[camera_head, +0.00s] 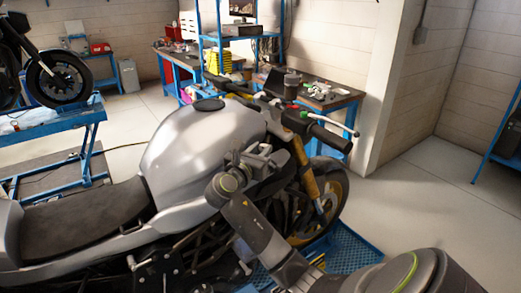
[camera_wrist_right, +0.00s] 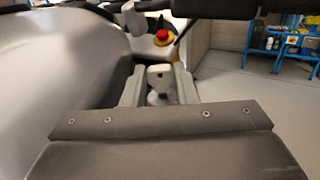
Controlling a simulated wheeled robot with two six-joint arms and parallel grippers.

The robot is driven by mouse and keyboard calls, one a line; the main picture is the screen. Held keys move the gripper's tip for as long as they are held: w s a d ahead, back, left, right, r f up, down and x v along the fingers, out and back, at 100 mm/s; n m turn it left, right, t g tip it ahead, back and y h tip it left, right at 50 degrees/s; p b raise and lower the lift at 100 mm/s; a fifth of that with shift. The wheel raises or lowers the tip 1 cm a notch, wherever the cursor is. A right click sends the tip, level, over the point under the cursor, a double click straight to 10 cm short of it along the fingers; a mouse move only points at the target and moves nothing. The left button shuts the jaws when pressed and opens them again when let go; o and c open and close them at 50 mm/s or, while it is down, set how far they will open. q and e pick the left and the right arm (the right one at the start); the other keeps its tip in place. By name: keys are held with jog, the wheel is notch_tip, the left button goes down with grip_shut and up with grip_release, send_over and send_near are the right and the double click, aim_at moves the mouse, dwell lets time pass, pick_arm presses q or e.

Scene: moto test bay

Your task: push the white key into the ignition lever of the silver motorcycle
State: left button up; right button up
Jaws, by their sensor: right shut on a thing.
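The silver motorcycle (camera_head: 190,145) stands side-on, with its handlebar at the upper right. My right gripper (camera_head: 262,157) is beside the right end of its tank, below the handlebar. In the right wrist view its two fingers (camera_wrist_right: 159,88) are shut on the small white key (camera_wrist_right: 158,72), which sits between them. I cannot pick the key out in the head view. Beyond the fingertips in the wrist view is a red knob (camera_wrist_right: 162,36) on a yellowish base, apart from the key. I cannot make out the ignition lever for certain. My left gripper is not in view.
The motorcycle stands on a blue platform (camera_head: 345,248). A workbench (camera_head: 335,97) is behind it. Open floor (camera_head: 430,195) lies to the right.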

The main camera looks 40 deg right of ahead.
jog(key=shift+f, duration=0.55)
jog(key=o, duration=1.1)
jog(key=shift+c, duration=0.2)
